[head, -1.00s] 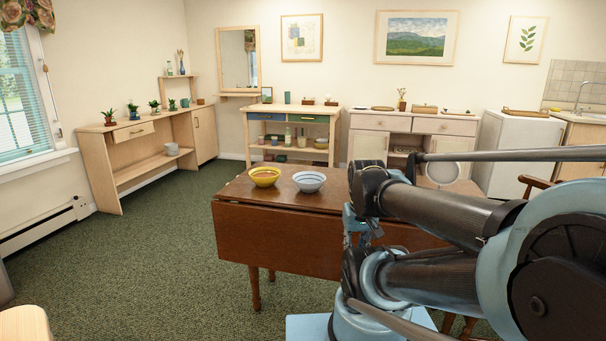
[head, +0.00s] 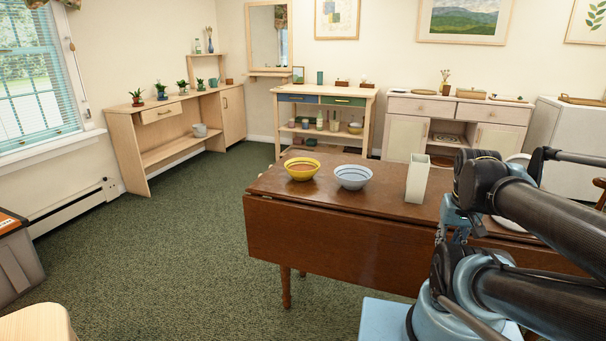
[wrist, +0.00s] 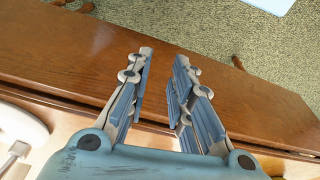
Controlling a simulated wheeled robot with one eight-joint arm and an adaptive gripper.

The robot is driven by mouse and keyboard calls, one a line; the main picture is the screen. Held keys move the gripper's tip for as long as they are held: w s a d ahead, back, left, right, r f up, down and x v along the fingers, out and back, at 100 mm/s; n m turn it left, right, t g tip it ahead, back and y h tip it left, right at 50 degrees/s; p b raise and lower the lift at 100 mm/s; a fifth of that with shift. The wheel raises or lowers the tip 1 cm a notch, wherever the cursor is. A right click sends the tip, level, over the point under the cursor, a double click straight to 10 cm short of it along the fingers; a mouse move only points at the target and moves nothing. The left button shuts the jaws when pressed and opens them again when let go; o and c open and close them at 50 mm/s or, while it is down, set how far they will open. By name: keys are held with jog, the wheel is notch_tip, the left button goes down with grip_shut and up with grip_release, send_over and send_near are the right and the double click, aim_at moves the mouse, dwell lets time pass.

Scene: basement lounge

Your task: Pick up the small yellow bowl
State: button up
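The small yellow bowl (head: 302,169) sits upright on the brown drop-leaf table (head: 330,229), near its left end in the head view. A white bowl with blue stripes (head: 353,177) stands just to its right. In the wrist view my gripper (wrist: 164,62) is open and empty, its two fingers apart over the wooden tabletop (wrist: 75,45). No bowl shows between the fingers or elsewhere in the wrist view. In the head view my arm is at the right, away from the yellow bowl, and the gripper itself does not show there.
A tall white vase (head: 417,178) stands right of the bowls, near my arm. A white plate (head: 510,222) lies partly behind my arm. The green carpet (head: 185,240) left of the table is clear.

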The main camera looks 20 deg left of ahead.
jog(key=w+a+r+n+y, duration=0.1)
jog(key=w+a+r+n, duration=0.45)
jog(key=w+a, duration=0.2)
jog(key=w+a+r+n+t+y, duration=0.1)
jog(key=w+a+r+n+y, duration=0.1)
jog(key=w+a+r+n, duration=0.35)
jog(key=w+a+r+n+y, duration=0.1)
jog(key=w+a+r+n, duration=0.2)
jog(key=w+a+n, duration=0.6)
jog(key=n+y, duration=0.2)
jog(key=n, duration=0.1)
send_over(300, 180)
jog(key=s+d, duration=0.1)
jog(key=d, duration=0.4)
jog(key=f, duration=0.7)
jog(key=shift+a+f, duration=0.2)
jog(key=shift+f, duration=0.1)
jog(key=shift+s+x, duration=0.2)
jog(key=shift+x, duration=2.55)
jog(key=shift+c, duration=0.6)
grip_shut()
